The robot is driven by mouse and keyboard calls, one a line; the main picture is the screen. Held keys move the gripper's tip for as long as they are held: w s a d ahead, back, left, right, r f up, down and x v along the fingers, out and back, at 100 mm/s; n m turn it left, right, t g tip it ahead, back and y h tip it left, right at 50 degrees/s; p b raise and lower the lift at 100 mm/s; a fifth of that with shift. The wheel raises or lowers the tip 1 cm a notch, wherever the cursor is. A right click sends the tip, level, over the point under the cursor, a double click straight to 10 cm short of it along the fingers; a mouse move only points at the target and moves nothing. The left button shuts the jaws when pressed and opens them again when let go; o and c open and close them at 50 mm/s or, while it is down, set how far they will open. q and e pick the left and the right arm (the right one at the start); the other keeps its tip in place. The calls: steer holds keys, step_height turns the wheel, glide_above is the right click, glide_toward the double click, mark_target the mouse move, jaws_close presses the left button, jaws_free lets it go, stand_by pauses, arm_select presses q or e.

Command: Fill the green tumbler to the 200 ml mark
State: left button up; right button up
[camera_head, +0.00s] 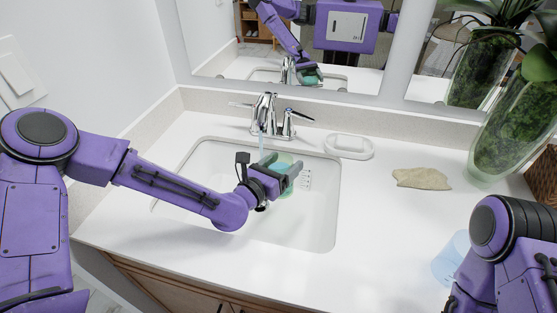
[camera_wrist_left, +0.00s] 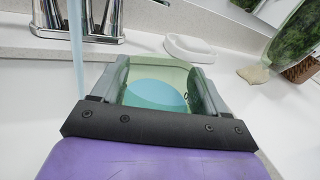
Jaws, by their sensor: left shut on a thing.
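The green tumbler (camera_head: 286,190) is a see-through cup held over the sink basin. My left gripper (camera_head: 279,181) is shut on it. In the left wrist view the green tumbler (camera_wrist_left: 180,77) sits between the two fingers of the left gripper (camera_wrist_left: 160,95), with blue water (camera_wrist_left: 155,95) inside. I cannot read the level against any mark. The chrome faucet (camera_head: 268,112) is running. Its thin stream (camera_wrist_left: 76,45) falls left of the tumbler in the wrist view; where it lands is hidden. My right gripper is out of view.
The white sink (camera_head: 318,225) is set into a white counter (camera_head: 385,215). A soap dish (camera_head: 348,146), a beige stone-like piece (camera_head: 422,178) and a plant in a glass vase (camera_head: 512,130) stand to the right. A light blue cup (camera_head: 450,260) is partly behind my right arm. A mirror (camera_head: 225,60) hangs behind.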

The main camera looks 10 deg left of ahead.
arm_select(q)
step_height(320, 180, up, 11)
steer(key=s+d+p, duration=0.2)
steer(key=p, duration=0.5)
steer(key=shift+s+d+p, duration=0.35)
steer(key=shift+s+d, duration=0.05)
steer(key=shift+w+a, duration=0.1)
steer(key=shift+a, duration=0.05)
